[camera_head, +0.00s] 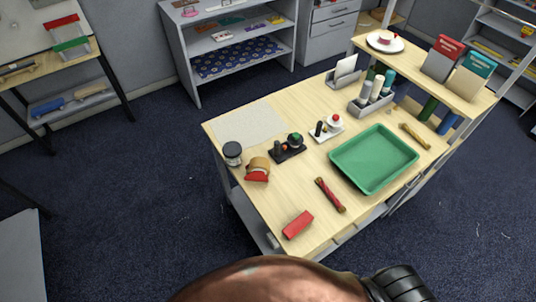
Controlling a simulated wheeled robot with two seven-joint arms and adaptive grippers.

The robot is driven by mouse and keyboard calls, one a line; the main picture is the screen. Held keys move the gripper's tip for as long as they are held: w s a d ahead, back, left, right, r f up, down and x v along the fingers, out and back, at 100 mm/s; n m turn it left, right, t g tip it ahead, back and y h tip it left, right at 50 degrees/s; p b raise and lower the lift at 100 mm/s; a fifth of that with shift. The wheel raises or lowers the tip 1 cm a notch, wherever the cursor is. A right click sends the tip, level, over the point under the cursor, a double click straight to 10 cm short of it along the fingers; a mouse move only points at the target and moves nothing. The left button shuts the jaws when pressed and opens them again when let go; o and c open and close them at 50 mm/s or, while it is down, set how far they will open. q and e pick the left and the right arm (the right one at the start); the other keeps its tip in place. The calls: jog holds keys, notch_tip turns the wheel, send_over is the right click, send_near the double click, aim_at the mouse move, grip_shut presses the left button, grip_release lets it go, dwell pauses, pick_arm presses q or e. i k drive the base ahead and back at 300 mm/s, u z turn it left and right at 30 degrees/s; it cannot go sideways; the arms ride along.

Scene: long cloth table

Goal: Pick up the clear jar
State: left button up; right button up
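A small jar (232,155) with a dark rim or lid and a greyish, see-through-looking body stands upright at the left corner of the wooden table (275,205). It is the only jar-like thing I can make out, and its contents are too small to tell. Neither of my grippers shows. A brown rounded shape and a dark ribbed part at the bottom edge look like parts of my own body, with no fingertips visible. Nothing touches the jar from above.
Close right of the jar is a tan and red object (258,169); a dark stand (288,147) is farther right. A green tray (373,158), a red block (298,224) and a red stick (330,195) lie nearer the right and front. A pale mat (248,122) lies behind.

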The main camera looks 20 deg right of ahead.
aim_at(233, 163)
jog(key=z, duration=2.45)
jog(key=k, duration=1.1)
jog(key=u, duration=2.1)
